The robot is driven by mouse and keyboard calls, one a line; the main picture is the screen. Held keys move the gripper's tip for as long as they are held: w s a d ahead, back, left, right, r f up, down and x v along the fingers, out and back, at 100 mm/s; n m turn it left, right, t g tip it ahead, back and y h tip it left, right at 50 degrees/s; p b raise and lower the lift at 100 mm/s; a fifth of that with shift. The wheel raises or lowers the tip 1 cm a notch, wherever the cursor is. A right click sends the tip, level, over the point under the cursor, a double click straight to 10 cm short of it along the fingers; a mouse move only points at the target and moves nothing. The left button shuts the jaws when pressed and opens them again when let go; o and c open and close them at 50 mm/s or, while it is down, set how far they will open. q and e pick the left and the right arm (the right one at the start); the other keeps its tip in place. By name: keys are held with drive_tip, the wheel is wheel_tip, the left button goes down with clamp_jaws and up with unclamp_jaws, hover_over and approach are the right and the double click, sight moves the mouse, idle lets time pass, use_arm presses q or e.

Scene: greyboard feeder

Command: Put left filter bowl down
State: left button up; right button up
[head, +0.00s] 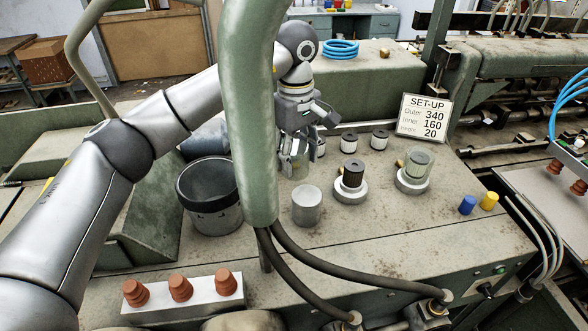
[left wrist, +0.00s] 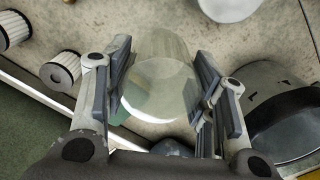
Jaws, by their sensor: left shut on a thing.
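My left gripper (head: 293,150) is shut on the left filter bowl (head: 298,166), a clear, slightly greenish cup. In the left wrist view the bowl (left wrist: 160,88) sits between the two finger pads of the gripper (left wrist: 163,85). It is over the bench top behind the grey cylinder; I cannot tell whether it touches the bench. The left filter housing has a dark exposed cartridge (head: 353,174) on a pale round base (head: 350,193). The right filter (head: 414,170) has a clear bowl over it. My right gripper is not in view.
A dark bucket (head: 212,213) stands left of the bowl and a grey cylinder (head: 307,206) in front. Spare filters (head: 348,142) (head: 379,140) stand behind. A thick green pipe (head: 249,110) crosses in front. Bench room is free right of the cylinder.

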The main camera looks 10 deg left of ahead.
use_arm(q)
drive_tip(key=shift+w+f, duration=0.35)
drive_tip(key=shift+f, duration=0.1)
drive_tip(key=f+b, duration=0.2)
drive_tip(key=f, duration=0.1)
drive_tip(key=shift+w+a+f, duration=0.15)
drive_tip(key=shift+w+f, duration=0.05)
drive_tip(key=shift+f, duration=0.2)
drive_tip(key=shift+w, duration=0.1)
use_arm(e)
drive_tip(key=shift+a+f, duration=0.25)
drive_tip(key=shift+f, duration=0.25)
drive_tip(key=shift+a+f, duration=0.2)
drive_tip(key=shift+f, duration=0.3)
use_arm(q)
drive_tip(key=shift+f, duration=0.15)
drive_tip(key=o, duration=0.8)
drive_tip(key=shift+c, duration=0.2)
drive_tip(key=o, duration=0.3)
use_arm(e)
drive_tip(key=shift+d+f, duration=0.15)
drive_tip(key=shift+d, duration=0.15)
